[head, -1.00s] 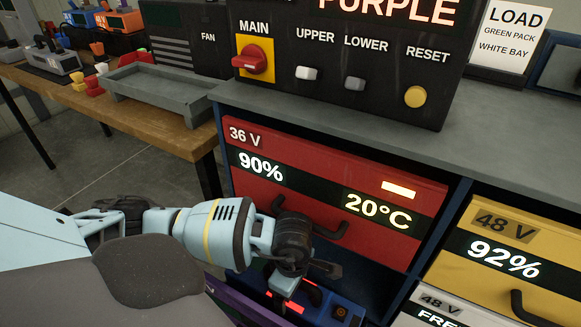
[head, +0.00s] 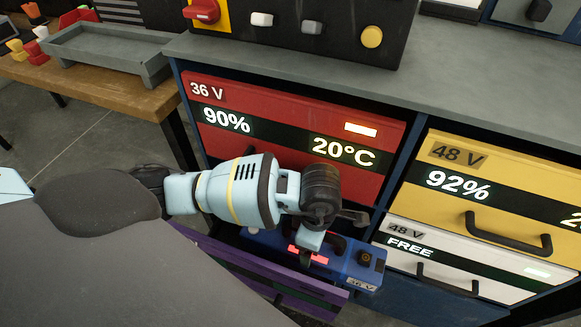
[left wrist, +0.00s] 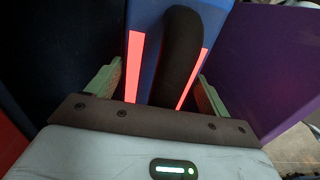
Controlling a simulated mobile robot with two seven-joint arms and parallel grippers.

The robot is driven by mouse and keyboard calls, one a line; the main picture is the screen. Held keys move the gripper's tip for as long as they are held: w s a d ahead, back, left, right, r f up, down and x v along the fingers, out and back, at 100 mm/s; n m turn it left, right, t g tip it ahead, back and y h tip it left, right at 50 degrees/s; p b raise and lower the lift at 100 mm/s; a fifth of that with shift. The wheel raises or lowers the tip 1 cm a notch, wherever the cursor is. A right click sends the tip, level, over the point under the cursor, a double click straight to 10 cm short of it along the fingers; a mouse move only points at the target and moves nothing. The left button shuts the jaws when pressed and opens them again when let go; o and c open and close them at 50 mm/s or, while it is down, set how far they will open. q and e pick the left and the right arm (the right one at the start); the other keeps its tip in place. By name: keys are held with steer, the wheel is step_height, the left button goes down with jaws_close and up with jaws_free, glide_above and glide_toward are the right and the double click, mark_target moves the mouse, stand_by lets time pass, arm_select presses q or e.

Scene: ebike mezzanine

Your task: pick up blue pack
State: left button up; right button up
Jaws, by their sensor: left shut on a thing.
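The blue pack (head: 340,266), marked 36 V, sits in or just above the open purple drawer (head: 262,268) below the red drawer. I cannot tell whether it touches the drawer bottom. My left gripper (head: 308,250) comes down on it from above and is shut on its dark handle. In the left wrist view, the pack's blue body (left wrist: 152,22) with red lit strips and its black handle (left wrist: 180,55) lie between the two green fingers of my left gripper (left wrist: 158,88). My arm hides part of the pack and drawer. My right gripper is not in view.
The closed red 36 V drawer (head: 290,125) is right above the pack. Closed yellow (head: 480,195) and white (head: 460,262) 48 V drawers with protruding handles stand to the right. A grey tray (head: 110,52) lies on the wooden bench at the left.

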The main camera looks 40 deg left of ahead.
mark_target(347, 253)
arm_select(q)
steer(key=d, duration=0.2)
steer(key=w+d, duration=0.1)
steer(key=d, duration=0.2)
steer(key=shift+w+d+r+b, duration=0.2)
steer(key=shift+w+d+b, duration=0.05)
steer(key=shift+d+b, duration=0.1)
steer(key=shift+w+d, duration=0.25)
steer(key=shift+d, duration=0.75)
